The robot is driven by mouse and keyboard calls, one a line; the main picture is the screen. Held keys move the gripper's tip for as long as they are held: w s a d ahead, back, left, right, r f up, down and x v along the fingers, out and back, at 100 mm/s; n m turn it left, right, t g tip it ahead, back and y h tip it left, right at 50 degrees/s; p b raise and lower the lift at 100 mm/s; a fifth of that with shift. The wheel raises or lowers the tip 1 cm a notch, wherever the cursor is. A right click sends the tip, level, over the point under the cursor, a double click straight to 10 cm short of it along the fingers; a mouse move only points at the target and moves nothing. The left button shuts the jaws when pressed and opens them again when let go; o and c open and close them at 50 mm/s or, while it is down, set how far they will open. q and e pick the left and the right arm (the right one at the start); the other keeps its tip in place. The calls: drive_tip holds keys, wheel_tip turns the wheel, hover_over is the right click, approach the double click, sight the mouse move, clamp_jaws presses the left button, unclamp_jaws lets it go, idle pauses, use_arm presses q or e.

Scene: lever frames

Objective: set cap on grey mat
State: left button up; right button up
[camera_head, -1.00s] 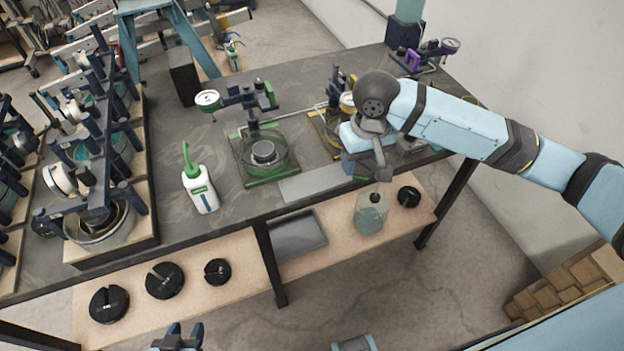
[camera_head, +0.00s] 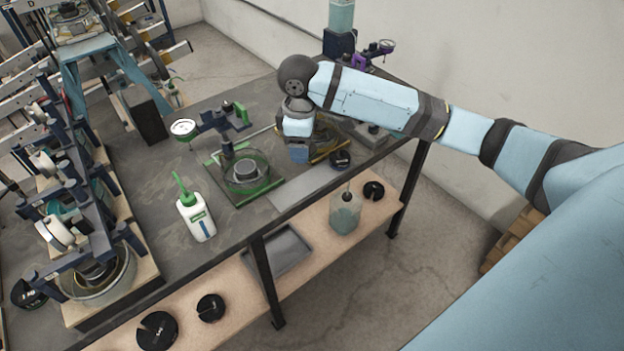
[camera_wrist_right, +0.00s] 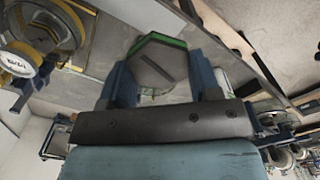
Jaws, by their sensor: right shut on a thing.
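My right gripper (camera_head: 298,155) is over the bench, just behind the grey mat (camera_head: 288,191). In the right wrist view, its fingers (camera_wrist_right: 163,75) are shut on the cap (camera_wrist_right: 155,62), a dark hexagonal piece with a green edge. The head view hides the cap behind the gripper. The grey mat is a flat rectangle at the bench's front edge; the part I see is bare. I cannot tell how high the cap is above the bench. My left gripper is not in view.
A green-framed device (camera_head: 245,175) stands left of the mat. A white bottle (camera_head: 196,217) stands further left. The lower shelf holds a tray (camera_head: 280,252) and a bottle (camera_head: 345,212).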

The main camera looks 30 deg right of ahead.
drive_tip(key=w+d+r+n, duration=0.2)
drive_tip(key=w+d+n, duration=0.25)
drive_tip(key=n, duration=0.25)
drive_tip(key=n+p, duration=0.1)
drive_tip(key=n, duration=0.1)
hover_over(313, 179)
wheel_tip(313, 179, down, 14)
drive_tip(key=shift+f, duration=2.55)
drive_tip(key=shift+f, duration=0.1)
drive_tip(key=o, duration=1.1)
wheel_tip(313, 179, up, 12)
drive_tip(key=shift+r, duration=0.15)
